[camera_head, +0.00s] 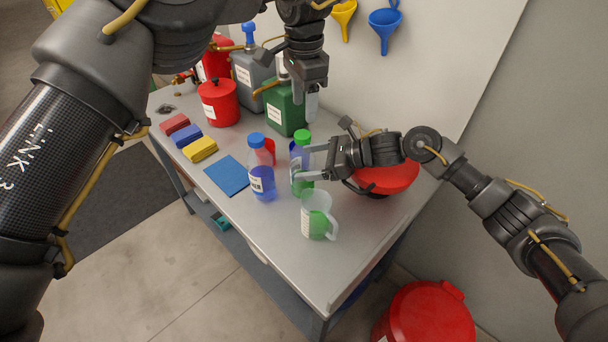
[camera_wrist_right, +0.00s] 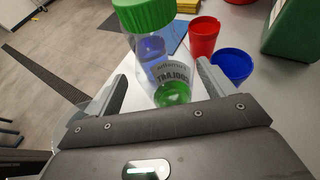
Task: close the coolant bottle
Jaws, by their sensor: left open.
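The coolant bottle (camera_head: 297,163) stands upright on the bench, a clear bottle with green liquid low inside. Its green cap (camera_head: 303,137) sits on its top; how tight it is I cannot tell. In the right wrist view the bottle (camera_wrist_right: 158,70) with its green cap (camera_wrist_right: 143,12) and label stands between my fingers. My right gripper (camera_head: 308,163) comes from the right, open, its fingers either side of the bottle with gaps showing. My left gripper (camera_head: 312,104) is open above the bench, higher than the bottle and near the green canister.
A blue-capped bottle (camera_head: 262,181) stands just left; a jug (camera_head: 316,219) with green liquid stands in front. A red cup (camera_wrist_right: 203,36) and a blue cup (camera_wrist_right: 231,64) are close behind.

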